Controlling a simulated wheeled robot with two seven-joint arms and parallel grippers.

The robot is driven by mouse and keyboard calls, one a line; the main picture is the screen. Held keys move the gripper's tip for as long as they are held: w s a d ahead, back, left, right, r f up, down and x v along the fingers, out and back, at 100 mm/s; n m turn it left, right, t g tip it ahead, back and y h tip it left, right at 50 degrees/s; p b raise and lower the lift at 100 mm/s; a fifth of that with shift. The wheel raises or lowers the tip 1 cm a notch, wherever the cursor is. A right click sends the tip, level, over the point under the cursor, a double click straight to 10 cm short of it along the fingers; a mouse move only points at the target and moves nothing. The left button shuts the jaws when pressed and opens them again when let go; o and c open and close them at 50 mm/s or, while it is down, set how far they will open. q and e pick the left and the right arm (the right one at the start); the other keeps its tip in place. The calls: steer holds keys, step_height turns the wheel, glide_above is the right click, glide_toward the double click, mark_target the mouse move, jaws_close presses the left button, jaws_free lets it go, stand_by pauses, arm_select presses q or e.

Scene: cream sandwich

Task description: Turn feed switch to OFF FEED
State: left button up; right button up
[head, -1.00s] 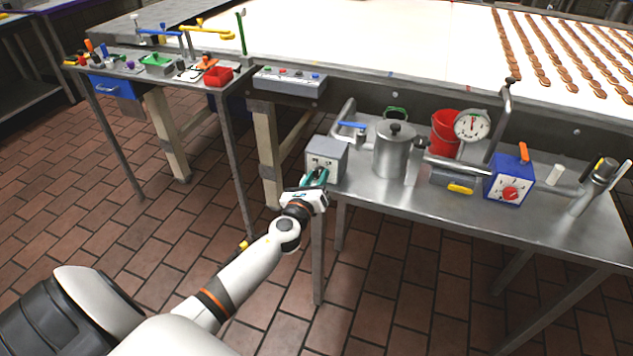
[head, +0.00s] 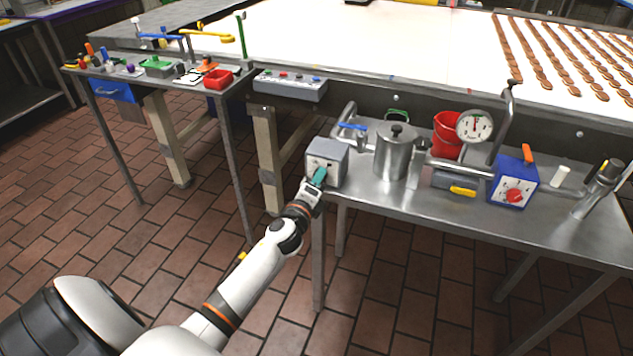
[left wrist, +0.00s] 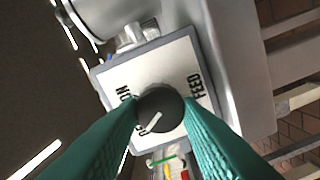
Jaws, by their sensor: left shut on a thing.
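The feed switch is a grey box (head: 328,158) on the left front corner of the steel table. In the left wrist view its white label plate (left wrist: 178,65) carries dark lettering, with "ON" and "FEED" readable and the rest partly covered. A round dark knob (left wrist: 160,108) with a white pointer line sits at the plate's middle. The line slants from the knob's centre toward the lower left of that view. My left gripper (head: 319,177) has its teal fingers on either side of the knob and is shut on it. My right gripper is in neither view.
A steel pot (head: 396,155) and a blue-handled pipe valve (head: 352,127) stand close beside the box. A red bucket (head: 447,132), a dial gauge (head: 475,127) and a blue box with a red knob (head: 513,182) are farther right. The tiled floor in front is clear.

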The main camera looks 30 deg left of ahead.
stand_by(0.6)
arm_select(q)
steer(key=o, duration=1)
steer(key=b+v, duration=0.1)
steer(key=v, duration=1.1)
steer(key=shift+s+a, duration=0.1)
steer(key=shift+f, duration=0.1)
